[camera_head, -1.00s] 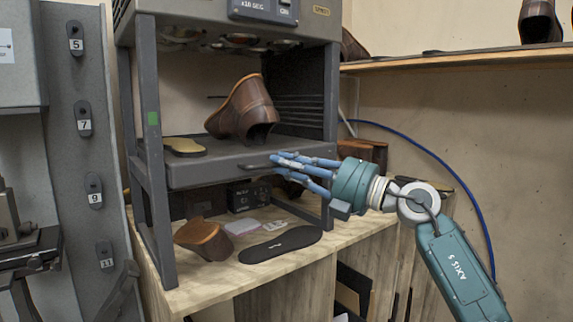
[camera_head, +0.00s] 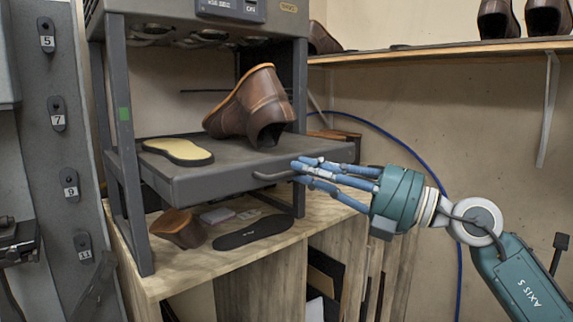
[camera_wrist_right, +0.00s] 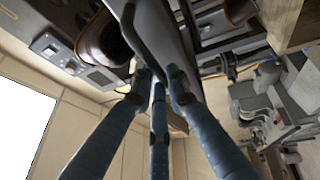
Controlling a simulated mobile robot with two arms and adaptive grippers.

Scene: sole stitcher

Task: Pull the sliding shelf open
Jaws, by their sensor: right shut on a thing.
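The grey sliding shelf (camera_head: 222,183) sticks out of the front of the dark metal frame in the head view. A curved grey handle (camera_head: 271,177) is on its front face. My right gripper (camera_head: 300,172) has its blue fingers at the right end of this handle and is shut on it. In the right wrist view the fingers (camera_wrist_right: 160,82) meet at the grey shelf front, where the exact grip is hard to see. A brown boot (camera_head: 252,108) and a yellow-topped sole (camera_head: 178,150) rest on the shelf. My left gripper is out of view.
Below, a wooden bench top (camera_head: 185,268) holds a small brown shoe part (camera_head: 180,228) and a black sole (camera_head: 253,231). A grey panel with numbered tags (camera_head: 70,185) stands left. A wall shelf (camera_head: 440,50) with shoes is at upper right.

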